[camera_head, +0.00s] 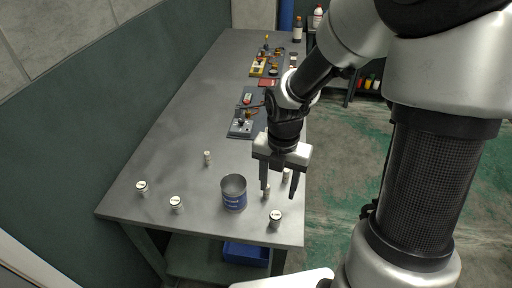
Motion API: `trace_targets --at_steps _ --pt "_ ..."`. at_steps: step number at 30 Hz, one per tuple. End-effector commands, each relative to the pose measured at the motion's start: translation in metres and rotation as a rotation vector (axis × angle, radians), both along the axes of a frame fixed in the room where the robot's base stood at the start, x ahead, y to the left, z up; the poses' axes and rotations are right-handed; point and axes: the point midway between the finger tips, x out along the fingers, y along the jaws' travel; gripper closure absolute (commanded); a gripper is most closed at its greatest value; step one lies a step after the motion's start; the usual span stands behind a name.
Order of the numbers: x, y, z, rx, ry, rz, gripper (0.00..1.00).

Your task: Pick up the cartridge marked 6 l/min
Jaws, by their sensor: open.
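Several small pale cartridges stand upright on the grey bench top. Three show clearly near the left and front: one at the left end (142,189), one to its right (176,205) and one near the front right corner (275,220). A narrower one (208,158) stands farther back. Two more small pale pieces, one (286,174) and another (267,192), are partly hidden by my fingers. The print on the tops is too small to read, so I cannot tell which is marked 6 l/min. My gripper (279,194) is open, pointing down near the bench's right edge.
An open blue-labelled metal can (234,194) stands left of my gripper. The grey bench (185,115) is clear at its middle left. A blue bin (245,254) sits below.

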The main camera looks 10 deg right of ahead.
Motion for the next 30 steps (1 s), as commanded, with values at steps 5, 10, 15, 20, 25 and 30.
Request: trace_targets --at_steps 5,10,15,20,25,30 --pt "0.004 -0.007 -0.005 -0.007 0.009 0.124 0.49" --pt "0.003 -0.006 -0.04 -0.007 0.011 0.127 0.49" --pt "0.003 -0.006 -0.078 -0.007 0.01 0.126 0.49" --pt "0.003 -0.007 -0.106 -0.008 0.008 0.124 0.49" --pt "0.004 -0.007 -0.119 -0.009 0.006 0.122 0.49" --pt "0.004 -0.006 -0.134 -0.009 0.009 0.123 0.49"
